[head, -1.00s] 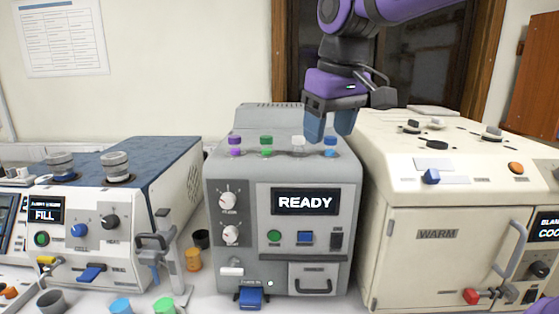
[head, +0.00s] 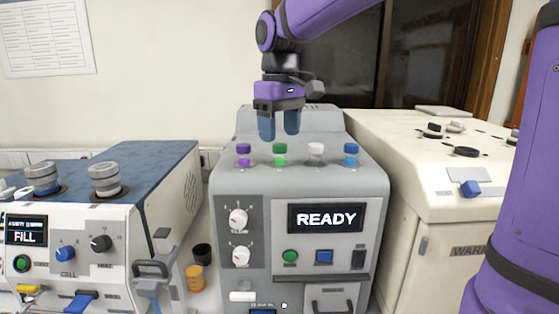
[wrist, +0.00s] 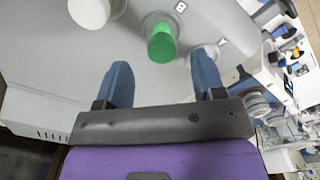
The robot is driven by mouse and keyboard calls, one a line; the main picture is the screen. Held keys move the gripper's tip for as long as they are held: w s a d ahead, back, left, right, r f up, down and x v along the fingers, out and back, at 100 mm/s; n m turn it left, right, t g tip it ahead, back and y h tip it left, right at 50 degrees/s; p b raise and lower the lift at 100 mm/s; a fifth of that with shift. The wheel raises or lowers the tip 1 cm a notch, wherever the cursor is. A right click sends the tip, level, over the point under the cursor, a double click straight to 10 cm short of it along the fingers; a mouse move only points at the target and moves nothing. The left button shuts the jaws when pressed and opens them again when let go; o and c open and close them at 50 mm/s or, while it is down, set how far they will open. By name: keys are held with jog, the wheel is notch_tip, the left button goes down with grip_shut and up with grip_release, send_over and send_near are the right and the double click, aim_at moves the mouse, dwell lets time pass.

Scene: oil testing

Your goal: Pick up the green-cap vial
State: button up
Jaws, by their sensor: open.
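The green-cap vial (head: 280,154) stands upright in the top of the grey machine (head: 300,195), second from the left in a row of capped vials. My gripper (head: 279,138) is open and empty, with its blue fingers pointing down above and slightly behind the green cap in the head view. In the wrist view the green cap (wrist: 161,44) lies ahead of the fingertips, between the lines of the two fingers (wrist: 163,75). The vial's body is mostly hidden inside the machine.
A purple-cap vial (head: 243,154) stands left of the green one, and white (head: 316,152) and blue (head: 351,154) ones stand to its right. The screen reads READY. A blue-topped machine (head: 120,190) stands at left and a cream machine (head: 440,175) at right.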

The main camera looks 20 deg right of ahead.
aim_at(280, 145)
jog(key=shift+s+f, duration=0.1)
jog(key=shift+f, duration=2.65)
jog(key=c, duration=1)
